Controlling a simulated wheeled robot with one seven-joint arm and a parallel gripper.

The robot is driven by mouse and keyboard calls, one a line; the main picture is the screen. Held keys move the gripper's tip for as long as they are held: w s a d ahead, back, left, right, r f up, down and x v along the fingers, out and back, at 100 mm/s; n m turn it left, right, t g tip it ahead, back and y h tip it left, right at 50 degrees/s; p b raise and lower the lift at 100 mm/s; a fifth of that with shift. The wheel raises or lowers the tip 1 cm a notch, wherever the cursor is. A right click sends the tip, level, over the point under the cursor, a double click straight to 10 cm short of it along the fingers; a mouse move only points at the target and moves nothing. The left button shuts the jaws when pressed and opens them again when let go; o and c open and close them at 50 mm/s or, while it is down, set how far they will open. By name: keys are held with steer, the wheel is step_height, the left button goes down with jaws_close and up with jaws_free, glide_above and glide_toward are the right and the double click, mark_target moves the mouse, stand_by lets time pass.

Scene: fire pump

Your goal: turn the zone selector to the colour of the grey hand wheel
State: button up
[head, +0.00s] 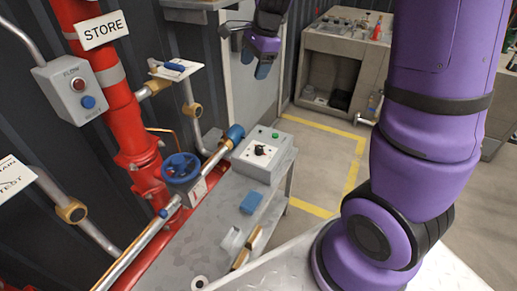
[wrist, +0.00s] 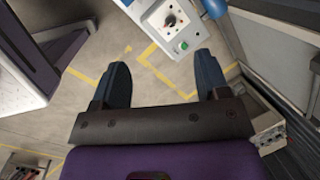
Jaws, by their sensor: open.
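The zone selector, a black knob (head: 260,151) on a white plate, sits on top of a grey box (head: 250,168) with a green button. The knob also shows at the top of the wrist view (wrist: 171,20), beyond the fingertips. Its exact pointing direction is too small to tell. The clearly visible hand wheel (head: 181,167) is blue, on the pipework left of the box; I cannot make out a grey one. My gripper (head: 256,63) is open and empty, above and behind the box in the head view; its fingers (wrist: 162,75) are spread apart in the wrist view.
A red riser pipe (head: 125,125) and a grey button box (head: 75,90) stand at the left. A blue block (head: 251,202) lies on the metal bench. A sink unit (head: 340,55) stands at the back. Yellow-lined floor (head: 325,160) is clear.

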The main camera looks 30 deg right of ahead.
steer(key=w+d+f+m+g, duration=0.15)
steer(key=w+f+m, duration=0.25)
steer(key=f, duration=0.4)
steer(key=w+d+f+m, duration=0.2)
steer(key=w+f+m, duration=0.25)
steer(key=f, duration=0.25)
steer(key=m+h, duration=0.2)
steer(key=m, duration=0.5)
glide_above(259, 147)
steer(key=shift+g, duration=0.45)
step_height(259, 147, down, 19)
steer(key=shift+r, duration=0.1)
steer(key=shift+n, duration=0.25)
step_height(259, 147, down, 10)
steer(key=shift+a+f, duration=0.1)
steer(key=shift+c, duration=0.5)
steer(key=c, duration=0.8)
steer(key=shift+c, duration=0.2)
